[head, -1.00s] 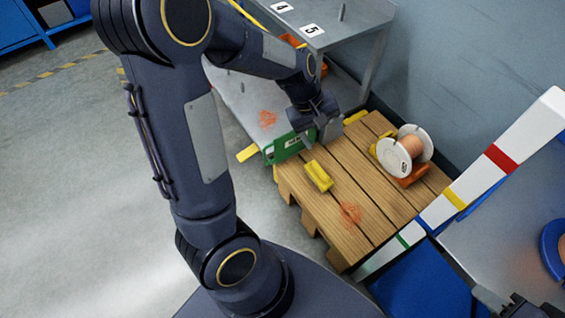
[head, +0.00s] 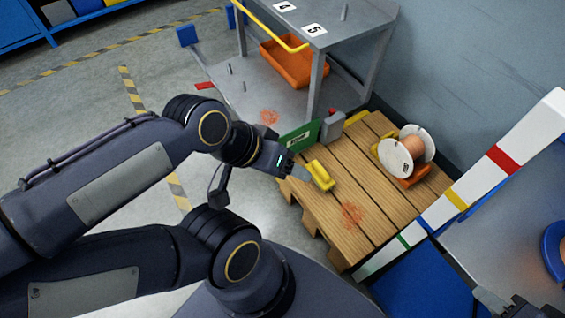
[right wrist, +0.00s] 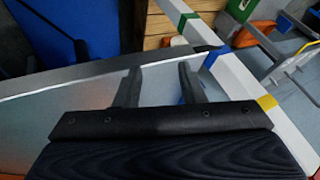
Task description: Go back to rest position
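My left arm comes in from the left in the head view. Its gripper (head: 294,171) is over the pallet's near left edge, close to a yellow block (head: 320,175); its fingers are too small and hidden to tell their opening. My right gripper (head: 493,301) is at the bottom right corner, partly cut off. In the right wrist view its two fingers (right wrist: 158,84) stand apart with nothing between them, above a grey surface (right wrist: 60,92).
A white barrier (head: 473,172) with coloured bands crosses at right. Grey floor (head: 80,122) is clear.

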